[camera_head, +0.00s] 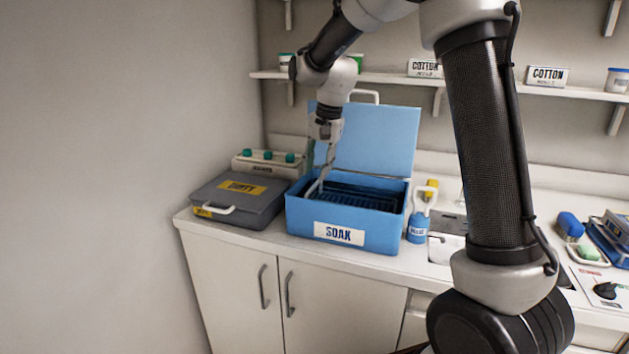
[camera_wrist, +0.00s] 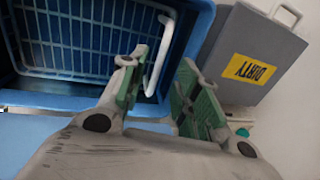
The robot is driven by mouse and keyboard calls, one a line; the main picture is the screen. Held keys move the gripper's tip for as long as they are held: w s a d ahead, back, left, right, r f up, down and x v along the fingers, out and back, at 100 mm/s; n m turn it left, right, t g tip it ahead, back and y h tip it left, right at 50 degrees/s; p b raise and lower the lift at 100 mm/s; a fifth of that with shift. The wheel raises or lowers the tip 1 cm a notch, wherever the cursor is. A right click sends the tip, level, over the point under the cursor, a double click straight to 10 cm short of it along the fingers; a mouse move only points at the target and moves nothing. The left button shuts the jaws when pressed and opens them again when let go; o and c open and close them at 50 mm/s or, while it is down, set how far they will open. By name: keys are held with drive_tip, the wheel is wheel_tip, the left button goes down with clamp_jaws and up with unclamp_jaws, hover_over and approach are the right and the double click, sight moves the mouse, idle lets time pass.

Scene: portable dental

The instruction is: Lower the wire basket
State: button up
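The wire basket (camera_head: 352,196) sits inside the blue soak box (camera_head: 375,236), its dark grid below the box rim. How deep it rests I cannot tell. In the wrist view its wire grid (camera_wrist: 75,45) fills the upper left. A white handle (camera_wrist: 157,58) rises at the basket's side nearest my gripper. My gripper (camera_head: 325,150) is above the left part of the box, pointing down. In the wrist view my gripper (camera_wrist: 160,63) is open, its green-padded fingers on either side of the handle, with gaps showing. Whether the handle lies fully between the pads is unclear.
The box's blue lid (camera_head: 375,140) stands open behind it. A grey DIRTY case (camera_head: 238,205) is close on the left, and a blue bottle (camera_head: 418,226) stands at the right. A shelf (camera_head: 390,79) runs above the counter.

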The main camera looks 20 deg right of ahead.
wheel_tip(320, 180, up, 6)
drive_tip(key=d, duration=0.1)
drive_tip(key=shift+s+r, duration=0.2)
drive_tip(key=shift+s, duration=0.2)
drive_tip(key=s+d+n+t+h, duration=0.1)
drive_tip(key=s+d+n, duration=0.2)
drive_tip(key=s, duration=1.3)
drive_tip(key=s+d+n+t, duration=0.2)
drive_tip(key=s+d+n, duration=0.2)
drive_tip(key=s+d, duration=0.6)
drive_tip(key=s, duration=0.6)
drive_tip(key=shift+h, duration=0.4)
